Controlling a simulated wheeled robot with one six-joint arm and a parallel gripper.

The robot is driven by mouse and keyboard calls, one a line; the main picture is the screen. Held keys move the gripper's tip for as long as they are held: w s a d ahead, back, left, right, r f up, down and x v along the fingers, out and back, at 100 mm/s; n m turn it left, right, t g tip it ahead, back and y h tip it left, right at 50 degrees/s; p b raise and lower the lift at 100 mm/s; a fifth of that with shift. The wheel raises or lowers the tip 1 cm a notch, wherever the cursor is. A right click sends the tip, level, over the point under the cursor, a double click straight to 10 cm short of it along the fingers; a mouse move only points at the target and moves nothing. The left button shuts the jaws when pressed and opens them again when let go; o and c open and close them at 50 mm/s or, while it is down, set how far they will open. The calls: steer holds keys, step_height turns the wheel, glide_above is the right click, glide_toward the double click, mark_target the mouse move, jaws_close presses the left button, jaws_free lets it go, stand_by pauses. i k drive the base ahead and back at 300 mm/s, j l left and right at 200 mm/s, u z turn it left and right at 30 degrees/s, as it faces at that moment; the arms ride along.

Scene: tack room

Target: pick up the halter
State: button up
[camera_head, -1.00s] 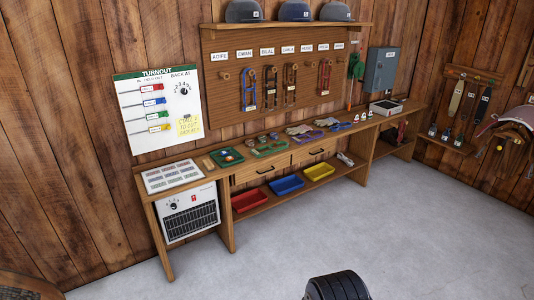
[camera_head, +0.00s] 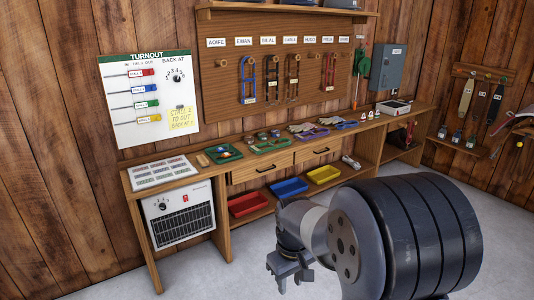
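Several halters hang on the wooden pegboard on the back wall: a blue halter (camera_head: 248,80), a brown halter (camera_head: 272,79), another brown halter (camera_head: 293,77) and a red halter (camera_head: 328,71). Name labels (camera_head: 267,41) run above them. A green item (camera_head: 361,62) hangs at the board's right end; I cannot tell what it is. My gripper (camera_head: 288,279) is low in front of the bench, well apart from the halters. Its jaws look apart, with nothing seen between them.
A wooden bench (camera_head: 239,158) with trays and small items runs below the board. Red (camera_head: 249,204), blue (camera_head: 288,187) and yellow (camera_head: 323,174) bins sit on its lower shelf. A white heater (camera_head: 182,218) stands at left. Grey floor (camera_head: 225,282) in front is clear.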

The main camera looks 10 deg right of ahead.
mark_target(255, 149)
steer(key=i+l, duration=0.2)
steer(key=i, duration=0.3)
steer(key=i+l, duration=0.15)
steer(key=i, duration=0.35)
steer(key=i+l, duration=0.2)
steer(key=i, duration=0.3)
steer(key=i+l, duration=0.2)
steer(key=i, duration=0.3)
steer(key=i+l, duration=0.15)
steer(key=i, duration=0.35)
steer(key=i+l, duration=0.2)
steer(key=i, duration=0.25)
steer(key=i+l, duration=0.15)
steer(key=i, duration=0.35)
